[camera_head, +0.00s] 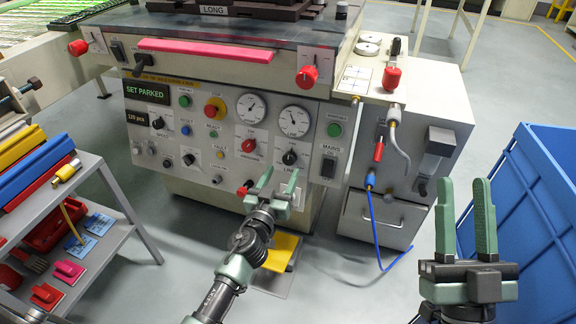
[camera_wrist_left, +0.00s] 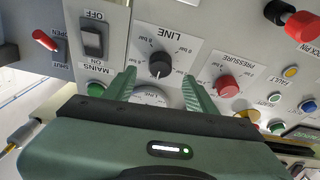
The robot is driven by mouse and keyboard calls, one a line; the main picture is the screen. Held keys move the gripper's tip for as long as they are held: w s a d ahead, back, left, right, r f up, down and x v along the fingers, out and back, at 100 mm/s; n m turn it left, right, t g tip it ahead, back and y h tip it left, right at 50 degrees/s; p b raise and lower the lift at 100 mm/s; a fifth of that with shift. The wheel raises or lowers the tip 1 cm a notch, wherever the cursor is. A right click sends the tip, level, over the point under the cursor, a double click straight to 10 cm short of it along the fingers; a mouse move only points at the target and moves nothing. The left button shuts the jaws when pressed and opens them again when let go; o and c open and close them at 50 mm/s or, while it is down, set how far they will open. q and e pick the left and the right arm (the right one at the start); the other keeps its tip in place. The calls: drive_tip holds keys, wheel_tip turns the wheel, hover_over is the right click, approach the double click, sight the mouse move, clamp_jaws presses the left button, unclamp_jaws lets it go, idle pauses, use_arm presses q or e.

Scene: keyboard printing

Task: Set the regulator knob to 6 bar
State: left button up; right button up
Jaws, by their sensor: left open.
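The regulator knob (camera_head: 289,157) is a round black knob on a white plate marked LINE, on the machine's front panel below the LINE gauge (camera_head: 296,121). In the left wrist view the knob (camera_wrist_left: 159,64) shows upside down, with bar markings around it too small to read surely. My left gripper (camera_head: 279,182) is open, in front of and a little below the knob in the head view. In the left wrist view its fingers (camera_wrist_left: 159,88) stand either side of the knob's line, apart from it. My right gripper (camera_head: 464,190) is open and empty at the right.
A red PRESSURE knob (camera_head: 248,146) sits left of the black knob, and a MAINS switch (camera_head: 328,167) sits right of it. A blue crate (camera_head: 530,190) stands at the right. A grey shelf cart (camera_head: 125,200) stands at the left.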

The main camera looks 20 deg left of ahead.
sight(288, 161)
use_arm(q)
drive_tip(key=w, duration=0.4)
drive_tip(key=shift+w+b, duration=0.15)
drive_tip(key=shift+b, duration=0.15)
drive_tip(key=shift+w, duration=0.65)
use_arm(e)
drive_tip(key=shift+s+d+r+t+y, duration=0.15)
drive_tip(key=shift+s+r+t+y, duration=0.35)
drive_tip(key=shift+s+r+t, duration=0.6)
drive_tip(key=shift+s+r, duration=0.1)
use_arm(q)
clamp_jaws()
